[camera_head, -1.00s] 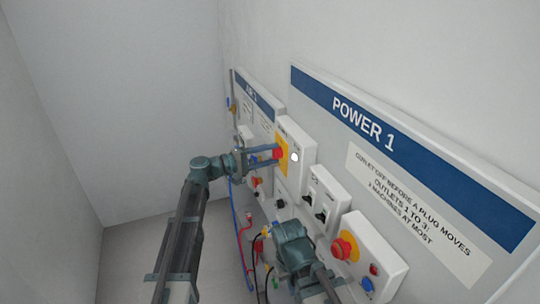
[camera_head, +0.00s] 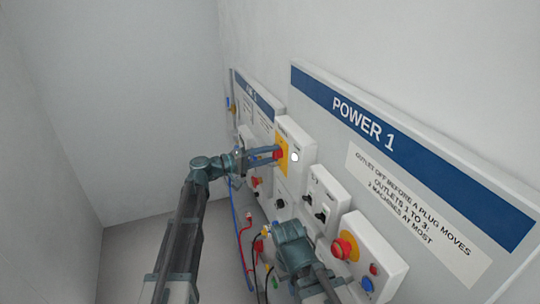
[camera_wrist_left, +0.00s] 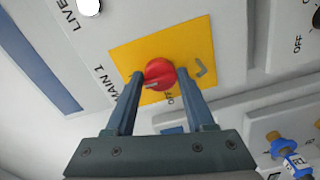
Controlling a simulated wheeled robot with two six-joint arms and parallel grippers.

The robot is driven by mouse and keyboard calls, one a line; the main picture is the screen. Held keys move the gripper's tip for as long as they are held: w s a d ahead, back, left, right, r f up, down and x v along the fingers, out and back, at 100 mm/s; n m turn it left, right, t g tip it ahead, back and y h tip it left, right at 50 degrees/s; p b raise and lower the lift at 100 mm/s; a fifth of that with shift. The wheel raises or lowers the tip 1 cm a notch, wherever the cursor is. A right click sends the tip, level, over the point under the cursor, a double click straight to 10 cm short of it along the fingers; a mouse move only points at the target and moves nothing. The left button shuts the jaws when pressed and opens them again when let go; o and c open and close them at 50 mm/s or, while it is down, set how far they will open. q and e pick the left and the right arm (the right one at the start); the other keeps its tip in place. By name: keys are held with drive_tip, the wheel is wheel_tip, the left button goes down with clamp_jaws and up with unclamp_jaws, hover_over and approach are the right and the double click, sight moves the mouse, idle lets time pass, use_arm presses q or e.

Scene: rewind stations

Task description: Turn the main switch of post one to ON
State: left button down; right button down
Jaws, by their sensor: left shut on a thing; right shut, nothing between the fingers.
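The main switch is a red rotary knob (camera_wrist_left: 160,75) on a yellow plate (camera_wrist_left: 125,57) labelled MAIN 1. An OFF mark shows just below the knob in the left wrist view. In the head view the knob (camera_head: 278,154) sits on a white box left of the POWER 1 sign. My left gripper (camera_head: 273,154) is shut on the knob, with one finger on each side of it (camera_wrist_left: 160,76). I cannot tell exactly which way the knob points. My right gripper (camera_head: 268,231) is low in front of the panel, shut and empty; its fingertips are hard to make out.
A white round LIVE lamp (camera_head: 295,157) is beside the switch. Red and blue cables (camera_head: 241,245) hang below. Free room lies left of my left arm.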

use_arm(q)
drive_tip(key=shift+f, duration=0.1)
drive_tip(key=shift+c, duration=1.5)
unclamp_jaws()
drive_tip(key=shift+s, duration=0.1)
